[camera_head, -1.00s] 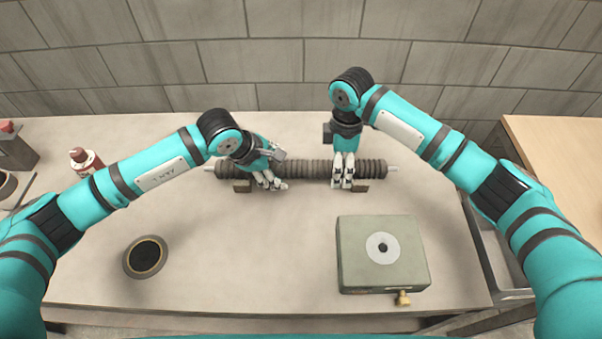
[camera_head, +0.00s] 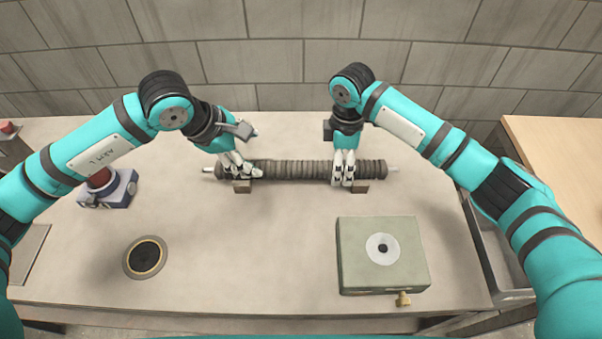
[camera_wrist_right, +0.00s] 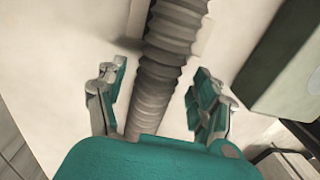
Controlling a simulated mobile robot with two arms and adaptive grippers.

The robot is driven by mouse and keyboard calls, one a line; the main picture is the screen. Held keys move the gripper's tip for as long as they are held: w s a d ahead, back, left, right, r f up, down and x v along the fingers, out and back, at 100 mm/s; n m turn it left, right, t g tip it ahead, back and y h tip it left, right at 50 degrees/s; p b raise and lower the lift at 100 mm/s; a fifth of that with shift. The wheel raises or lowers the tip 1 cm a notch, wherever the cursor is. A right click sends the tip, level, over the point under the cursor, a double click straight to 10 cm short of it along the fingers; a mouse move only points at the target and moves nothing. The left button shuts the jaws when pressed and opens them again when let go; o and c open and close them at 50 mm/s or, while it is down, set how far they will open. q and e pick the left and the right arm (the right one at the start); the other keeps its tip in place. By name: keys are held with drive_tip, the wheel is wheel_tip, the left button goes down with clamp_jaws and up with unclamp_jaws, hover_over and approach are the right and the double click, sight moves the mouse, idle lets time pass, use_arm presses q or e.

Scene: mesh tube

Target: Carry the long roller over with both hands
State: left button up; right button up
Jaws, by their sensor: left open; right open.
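The long roller (camera_head: 290,170) is a dark, ribbed tube with pale metal ends. It lies left to right near the back of the table, over two small brown blocks. My left gripper (camera_head: 242,172) is open at the roller's left part, over the left block (camera_head: 242,187). My right gripper (camera_head: 343,183) is open at the roller's right part, close to the right block (camera_head: 361,187). In the right wrist view the ribbed roller (camera_wrist_right: 163,70) runs between the spread fingers of my right gripper (camera_wrist_right: 158,100), with gaps on both sides.
A grey-green box (camera_head: 382,255) with a round white disc and brass knob stands at the front right. A round black disc (camera_head: 145,257) lies at the front left. A small blue-grey device (camera_head: 112,190) with a red top sits at the left. The table's front middle (camera_head: 245,250) is clear.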

wheel_tip(320, 180, up, 11)
drive_tip(key=shift+w, duration=0.4)
drive_tip(key=shift+s, duration=0.1)
idle(0.3)
